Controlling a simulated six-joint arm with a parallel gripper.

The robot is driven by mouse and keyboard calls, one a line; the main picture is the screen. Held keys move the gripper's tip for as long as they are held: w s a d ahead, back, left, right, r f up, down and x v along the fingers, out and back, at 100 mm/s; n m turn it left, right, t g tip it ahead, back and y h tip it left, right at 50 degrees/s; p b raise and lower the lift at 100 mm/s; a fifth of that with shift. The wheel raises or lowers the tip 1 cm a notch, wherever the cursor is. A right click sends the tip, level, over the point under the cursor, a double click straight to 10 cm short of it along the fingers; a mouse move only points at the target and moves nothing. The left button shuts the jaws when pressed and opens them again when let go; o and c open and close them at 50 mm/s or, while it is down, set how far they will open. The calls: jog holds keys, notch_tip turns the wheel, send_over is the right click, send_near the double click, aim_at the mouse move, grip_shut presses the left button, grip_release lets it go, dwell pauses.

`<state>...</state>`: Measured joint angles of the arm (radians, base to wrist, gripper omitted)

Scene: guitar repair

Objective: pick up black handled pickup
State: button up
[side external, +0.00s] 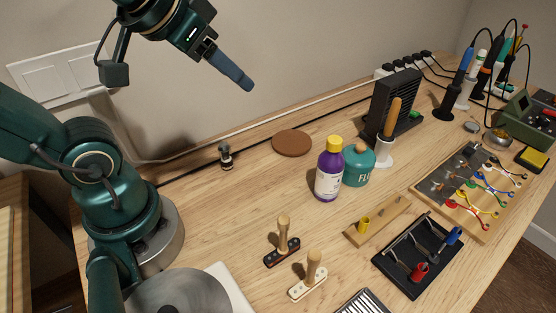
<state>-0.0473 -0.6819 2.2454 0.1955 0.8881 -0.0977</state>
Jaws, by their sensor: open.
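The black pickup (283,252) lies on the wooden table at the lower middle of the side external view, with a light wooden handle standing upright on it. A similar white pickup (308,288) with a wooden handle stands just in front and to the right. My gripper (248,86) is raised high at the upper left, well above the table and away from both pickups. Its blue-grey fingers point down to the right and are seen nearly edge-on. It is open, with nothing visible in it.
A purple bottle (329,175) with a yellow cap and a teal flux jar (358,166) stand behind the pickups. A wooden block (377,220) and a black tray (399,281) lie to the right. A brown disc (292,143) lies farther back. The table left of the bottle is mostly clear.

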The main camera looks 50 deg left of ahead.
jog(key=w+a+r+t+y, duration=0.2)
jog(key=w+a+r+t, duration=0.1)
jog(key=w+a, duration=0.15)
jog(key=w+d+r+m+t+h, duration=0.1)
jog(key=w+r+m+t, duration=0.3)
jog(key=w+t, duration=0.15)
jog(key=m+g+h, duration=1.1)
jog(key=g+h, duration=0.1)
jog(key=h, duration=0.4)
send_over(283, 250)
jog(key=a, duration=0.5)
notch_tip(283, 250, down, 8)
jog(key=f, duration=1.2)
jog(key=s+f, duration=0.1)
jog(key=f, duration=0.5)
jog(key=shift+x, duration=2.6)
grip_shut()
